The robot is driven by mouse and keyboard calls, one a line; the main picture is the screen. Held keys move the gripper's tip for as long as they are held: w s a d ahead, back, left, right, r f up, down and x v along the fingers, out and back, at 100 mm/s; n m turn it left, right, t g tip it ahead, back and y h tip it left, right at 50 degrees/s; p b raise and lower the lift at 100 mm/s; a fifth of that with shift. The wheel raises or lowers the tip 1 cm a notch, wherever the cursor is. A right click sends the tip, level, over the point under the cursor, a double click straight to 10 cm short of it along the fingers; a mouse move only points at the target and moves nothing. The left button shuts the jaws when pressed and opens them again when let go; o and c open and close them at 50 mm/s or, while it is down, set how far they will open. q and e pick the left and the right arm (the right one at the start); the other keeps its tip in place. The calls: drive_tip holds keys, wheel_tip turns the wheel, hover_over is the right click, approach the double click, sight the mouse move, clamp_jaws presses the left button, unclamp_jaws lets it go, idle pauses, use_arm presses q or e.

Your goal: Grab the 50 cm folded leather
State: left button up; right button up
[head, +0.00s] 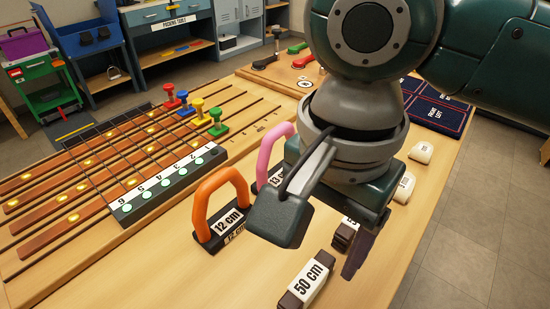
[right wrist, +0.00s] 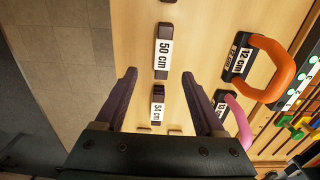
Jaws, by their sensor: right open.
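The 50 cm folded leather (head: 306,283) is a dark brown strip wrapped in a white "50 cm" label. It lies on the wooden table near the front, and it also shows at the top middle of the right wrist view (right wrist: 163,50). My right gripper (right wrist: 159,76) is open and empty above the table. In the right wrist view the 50 cm piece lies just beyond the fingertips, roughly centred between them. A similar piece labelled 54 cm (right wrist: 157,105) lies between the fingers in that view; in the head view my gripper partly hides it. My left gripper is out of view.
An orange handle labelled 12 cm (head: 220,203) and a pink handle (head: 268,155) stand left of my gripper. A slotted board (head: 110,170) with coloured pegs lies further left. White labelled pieces (head: 421,152) lie to the right. The table front around the 50 cm piece is clear.

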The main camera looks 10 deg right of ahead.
sight(309, 279)
wheel_tip(309, 279, down, 2)
drive_tip(key=shift+s+a+f, duration=0.15)
drive_tip(key=shift+f, duration=0.05)
drive_tip(key=f, duration=0.2)
drive_tip(key=f+b, duration=0.1)
drive_tip(key=f, duration=0.2)
drive_tip(key=shift+w+a+f+b, duration=0.15)
drive_tip(key=shift+w+f+b, duration=0.05)
drive_tip(key=shift+b, duration=0.1)
drive_tip(key=c, duration=0.4)
clamp_jaws()
